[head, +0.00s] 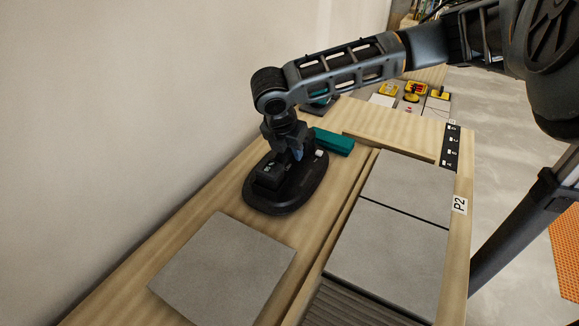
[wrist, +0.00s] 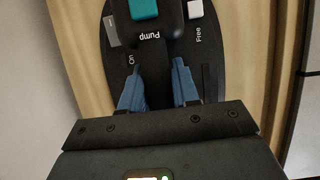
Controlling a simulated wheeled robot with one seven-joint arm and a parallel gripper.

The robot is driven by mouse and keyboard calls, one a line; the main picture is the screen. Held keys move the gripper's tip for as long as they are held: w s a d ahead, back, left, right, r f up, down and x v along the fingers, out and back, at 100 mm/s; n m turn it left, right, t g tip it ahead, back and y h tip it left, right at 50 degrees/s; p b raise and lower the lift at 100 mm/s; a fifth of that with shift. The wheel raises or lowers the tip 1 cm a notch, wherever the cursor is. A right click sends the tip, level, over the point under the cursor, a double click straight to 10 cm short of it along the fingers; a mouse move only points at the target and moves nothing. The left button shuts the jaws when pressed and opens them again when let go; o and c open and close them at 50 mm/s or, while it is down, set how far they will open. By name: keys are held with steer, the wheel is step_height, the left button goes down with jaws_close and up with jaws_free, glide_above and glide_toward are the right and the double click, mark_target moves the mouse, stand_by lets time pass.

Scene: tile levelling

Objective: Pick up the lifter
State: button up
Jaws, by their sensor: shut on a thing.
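The lifter (head: 272,205) is a black oval suction device with a raised handle. In the head view it appears to rest on the wooden bench, beyond a loose grey tile. In the wrist view the lifter (wrist: 208,60) shows the labels "Pump", "On" and "Free", a teal button and a white button. My gripper (head: 297,152) points down over the lifter. In the wrist view the blue fingers of my gripper (wrist: 158,88) are on both sides of the black handle, shut on it. The lifter's underside is hidden.
A loose grey tile (head: 222,272) lies in front of the lifter. A teal block (head: 333,142) lies close behind it. Laid tiles (head: 388,258) fill the recess on the right, by the label P2 (head: 459,205). A plain wall (head: 120,110) runs along the left.

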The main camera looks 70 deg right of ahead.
jaws_close()
steer(key=shift+r, duration=0.15)
